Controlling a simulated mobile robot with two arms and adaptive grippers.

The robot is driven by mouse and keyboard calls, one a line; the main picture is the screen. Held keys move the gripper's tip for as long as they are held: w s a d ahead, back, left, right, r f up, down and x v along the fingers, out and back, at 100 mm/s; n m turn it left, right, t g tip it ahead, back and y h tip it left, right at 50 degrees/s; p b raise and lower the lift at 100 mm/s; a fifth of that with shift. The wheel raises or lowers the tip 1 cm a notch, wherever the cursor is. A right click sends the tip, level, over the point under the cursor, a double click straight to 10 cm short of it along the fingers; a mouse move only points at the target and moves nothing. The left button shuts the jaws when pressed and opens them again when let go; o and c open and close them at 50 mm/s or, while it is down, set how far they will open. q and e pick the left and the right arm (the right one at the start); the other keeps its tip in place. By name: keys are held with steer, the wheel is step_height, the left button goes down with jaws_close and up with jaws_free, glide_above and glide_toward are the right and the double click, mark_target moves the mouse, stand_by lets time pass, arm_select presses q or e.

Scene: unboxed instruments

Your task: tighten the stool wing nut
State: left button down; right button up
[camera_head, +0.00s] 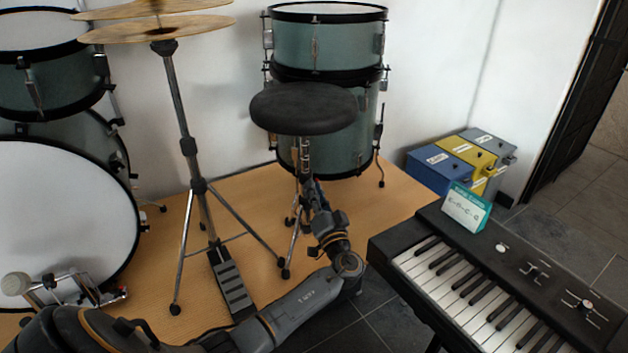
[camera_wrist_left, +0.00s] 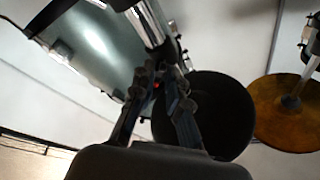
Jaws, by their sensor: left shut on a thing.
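The stool has a round black seat (camera_head: 303,108) on a chrome post with tripod legs, standing on the wooden platform. In the left wrist view the seat (camera_wrist_left: 222,115) is a dark disc to the right of my fingers. My left gripper (camera_head: 306,180) reaches up to the post just below the seat. In the left wrist view my left gripper (camera_wrist_left: 158,72) has its fingers closed together at the chrome post (camera_wrist_left: 150,25). It is shut on the wing nut, which the fingers hide. My right gripper is not in view.
A cymbal stand (camera_head: 185,150) with a pedal is left of the stool, and teal drums (camera_head: 325,45) stand behind it. A keyboard (camera_head: 480,285) is at the right front. Storage boxes (camera_head: 465,157) stand by the wall. Bare platform (camera_head: 385,205) lies right of the stool.

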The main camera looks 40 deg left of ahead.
arm_select(q)
steer(key=m+h+p, duration=0.1)
steer(key=m+p, duration=0.1)
steer(key=p, duration=0.1)
steer(key=m+h+p, duration=0.1)
steer(key=m+p, duration=0.2)
steer(key=shift+s+r+m, duration=0.1)
steer(key=shift+s+m, duration=0.05)
steer(key=shift+m, duration=0.15)
steer(key=m+p, duration=0.2)
steer(key=r+m+h+p, duration=0.1)
steer(key=p, duration=0.2)
steer(key=shift+m+p, duration=0.3)
steer(key=shift+m, duration=0.1)
steer(key=c, duration=1.5)
jaws_free()
steer(key=shift+f+b, duration=0.35)
steer(key=shift+o, duration=0.7)
